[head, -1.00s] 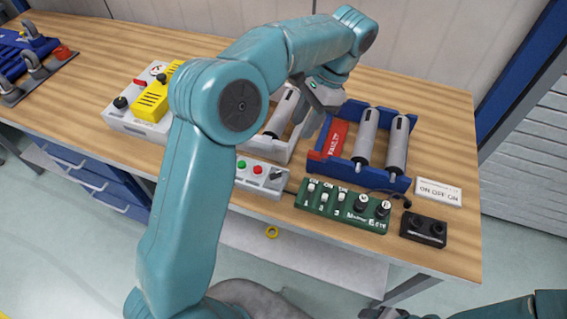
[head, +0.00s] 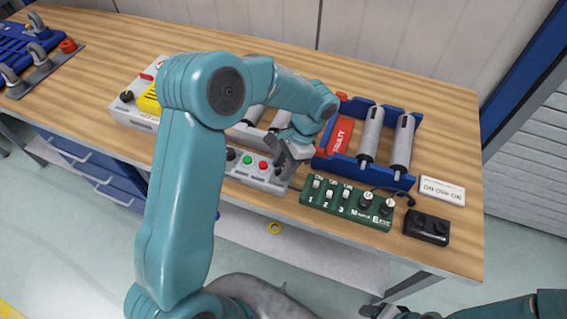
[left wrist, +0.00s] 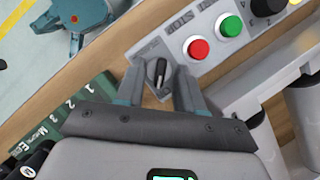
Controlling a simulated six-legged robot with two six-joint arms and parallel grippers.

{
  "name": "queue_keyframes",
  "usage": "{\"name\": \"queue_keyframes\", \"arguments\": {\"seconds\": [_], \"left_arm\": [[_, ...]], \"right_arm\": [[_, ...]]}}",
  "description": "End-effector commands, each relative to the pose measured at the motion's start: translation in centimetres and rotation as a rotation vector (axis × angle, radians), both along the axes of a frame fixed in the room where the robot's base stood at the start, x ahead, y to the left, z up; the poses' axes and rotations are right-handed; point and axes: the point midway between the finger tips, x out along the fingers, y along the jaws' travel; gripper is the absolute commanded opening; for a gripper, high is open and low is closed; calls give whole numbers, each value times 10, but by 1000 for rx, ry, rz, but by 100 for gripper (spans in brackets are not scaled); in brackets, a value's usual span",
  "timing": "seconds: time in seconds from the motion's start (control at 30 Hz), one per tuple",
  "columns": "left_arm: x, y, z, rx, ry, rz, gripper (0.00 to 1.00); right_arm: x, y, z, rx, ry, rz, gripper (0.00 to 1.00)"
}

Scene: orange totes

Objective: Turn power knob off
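The grey control box (head: 238,178) lies near the table's front edge, with a green button (head: 247,160) and a red button (head: 264,165). In the left wrist view its black knob (left wrist: 159,73) sits at the end beside the red button (left wrist: 198,47). My left gripper (head: 283,172) is over that end of the box in the head view and largely hides the knob. In the left wrist view my left gripper (left wrist: 158,88) is open, with one finger to each side of the knob. I cannot tell whether they touch it. My right gripper (head: 380,312) shows only partly at the bottom edge.
A green switch panel (head: 345,203) with several switches and knobs lies right of the control box. A black two-knob box (head: 427,227) and a white sign (head: 442,190) are further right. A blue roller rack (head: 340,166) stands behind. Bare wood is free at the back.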

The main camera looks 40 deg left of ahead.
Motion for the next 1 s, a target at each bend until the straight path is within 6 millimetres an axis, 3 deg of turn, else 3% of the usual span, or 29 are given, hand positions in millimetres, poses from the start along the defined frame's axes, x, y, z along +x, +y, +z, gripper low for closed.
{"name": "queue_keyframes", "arguments": {"seconds": [0.17, 0.27, 0.3, 0.67, 1.0], "left_arm": [[0, 0, 0, 0, 0, 1, 34], [0, 0, 0, 0, 0, 0, 1], [0, 0, 0, 0, 0, 0, 0], [1, 0, 0, 0, -2, 36, 0], [2, 1, -1, 0, -3, 258, 0]], "right_arm": [[0, 0, 0, 0, 0, 0, 60], [0, 0, 0, 0, 0, 0, 60], [0, 0, 0, 0, 0, 0, 60], [0, 0, -1, 0, 0, 0, 60], [0, 0, -8, 0, 0, 0, 60]]}}
